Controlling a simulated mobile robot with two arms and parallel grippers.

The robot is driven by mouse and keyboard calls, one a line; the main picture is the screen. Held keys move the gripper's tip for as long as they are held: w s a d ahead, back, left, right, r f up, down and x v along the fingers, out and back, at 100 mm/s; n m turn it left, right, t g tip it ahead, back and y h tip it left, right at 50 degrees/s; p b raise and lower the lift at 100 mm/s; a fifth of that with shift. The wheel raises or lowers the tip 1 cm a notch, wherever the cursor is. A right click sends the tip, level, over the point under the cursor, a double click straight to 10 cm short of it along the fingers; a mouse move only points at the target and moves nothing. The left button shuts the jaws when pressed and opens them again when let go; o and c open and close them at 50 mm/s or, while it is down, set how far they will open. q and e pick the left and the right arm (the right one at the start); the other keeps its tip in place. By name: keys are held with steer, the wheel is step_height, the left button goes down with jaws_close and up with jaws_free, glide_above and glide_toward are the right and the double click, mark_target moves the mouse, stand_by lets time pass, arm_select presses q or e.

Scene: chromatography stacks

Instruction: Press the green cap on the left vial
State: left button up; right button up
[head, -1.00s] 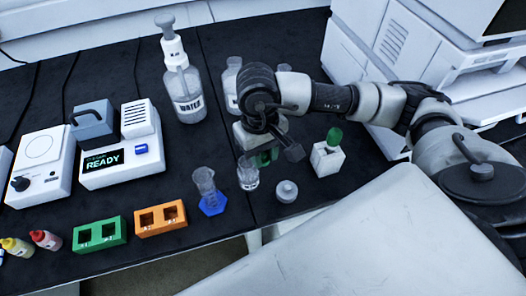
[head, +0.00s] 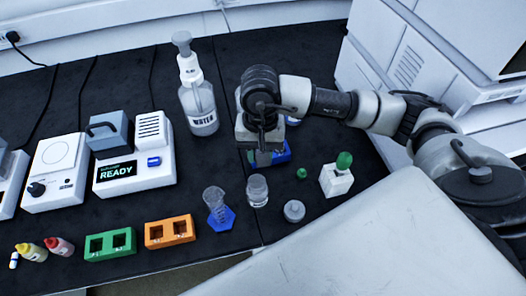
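A small green cap (head: 301,173) lies on the dark bench, apart from any vial, between the blue rack and a white block. The blue rack (head: 284,153) is partly hidden behind my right gripper, with a bit of green showing at its front. Any vials in it are hidden, so I cannot tell which is the left one. My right gripper (head: 264,146) points down over the rack. Its fingers are too unclear to tell whether they are open or whether they touch or hold anything. My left gripper is out of view.
A white block (head: 337,184) with a green bulb, a clear glass jar (head: 257,191) and a grey disc (head: 294,211) stand close by. A cylinder (head: 216,208), orange rack (head: 170,232), green rack (head: 110,246) and water bottle (head: 198,98) stand left. White machines are at right.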

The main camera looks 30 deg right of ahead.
steer(key=m, duration=0.2)
steer(key=w+r+m+p, duration=0.1)
steer(key=m, duration=0.1)
steer(key=w+d+m+p, duration=0.1)
steer(key=m+p, duration=0.3)
steer(key=m, duration=0.8)
steer(key=w+d+m+t+h+p, duration=0.1)
steer(key=w+m+p, duration=0.2)
steer(key=m, duration=0.9)
steer(key=w+d+m+t+h+p, duration=0.1)
steer(key=m+p, duration=0.5)
steer(key=m, duration=0.6)
steer(key=shift+w+d, duration=0.45)
steer(key=shift+w, duration=0.25)
steer(key=shift+f+m, duration=0.25)
steer(key=shift+m, duration=0.05)
steer(key=shift+f+b, duration=2.55)
steer(key=shift+f, duration=0.55)
steer(key=shift+f, duration=0.15)
